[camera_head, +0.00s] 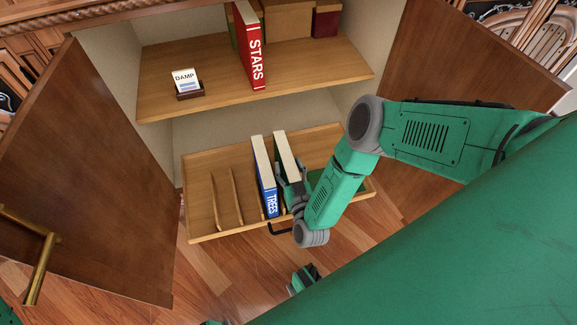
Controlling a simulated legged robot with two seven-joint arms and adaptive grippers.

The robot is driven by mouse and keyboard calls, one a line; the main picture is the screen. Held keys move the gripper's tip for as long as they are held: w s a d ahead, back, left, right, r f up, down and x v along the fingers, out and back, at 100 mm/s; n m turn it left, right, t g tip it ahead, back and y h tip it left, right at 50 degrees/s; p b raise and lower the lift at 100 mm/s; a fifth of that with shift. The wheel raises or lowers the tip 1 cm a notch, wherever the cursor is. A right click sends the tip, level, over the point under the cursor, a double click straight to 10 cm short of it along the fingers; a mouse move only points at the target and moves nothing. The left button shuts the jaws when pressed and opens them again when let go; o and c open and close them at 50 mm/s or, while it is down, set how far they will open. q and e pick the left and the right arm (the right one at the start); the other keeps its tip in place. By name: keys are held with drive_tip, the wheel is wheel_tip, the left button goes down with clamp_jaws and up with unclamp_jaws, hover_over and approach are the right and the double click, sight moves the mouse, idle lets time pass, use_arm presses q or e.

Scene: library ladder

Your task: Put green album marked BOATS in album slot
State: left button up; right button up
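An album with cream page edges and a dark cover (287,150) stands upright on the lower shelf, just right of the blue TREES album (265,175). Its spine and any BOATS marking are hidden behind my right gripper, and its cover colour is hard to tell. My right gripper (290,182) is at the album's front end, with grey finger parts close to its sides. Whether they press on it cannot be told. The lower shelf (199,208) has thin wooden dividers (236,194); the empty slots at left are clear.
The upper shelf (220,95) holds the red STARS album (250,50), a DAMP sign (186,83) and boxes (288,20) behind. Open cabinet doors stand at left (85,170) and right (455,60). A dark green surface (322,180) shows partly right of the gripper.

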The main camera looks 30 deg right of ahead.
drive_tip(key=shift+r, duration=0.1)
drive_tip(key=p+v, duration=0.4)
drive_tip(key=v, duration=0.7)
drive_tip(key=a+r+n+g+y, duration=0.1)
drive_tip(key=a+n+g+y, duration=0.2)
drive_tip(key=a+g+y, duration=0.3)
drive_tip(key=s+d+r+g+h, duration=0.1)
drive_tip(key=s+d+r+g, duration=0.4)
drive_tip(key=s, duration=0.3)
drive_tip(key=s+d+r+g+h, duration=0.1)
drive_tip(key=s+d+r+g, duration=0.5)
drive_tip(key=s+r, duration=0.1)
drive_tip(key=shift+s+d+r+p, duration=0.2)
drive_tip(key=shift+s+r+p, duration=0.1)
drive_tip(key=shift+s, duration=0.6)
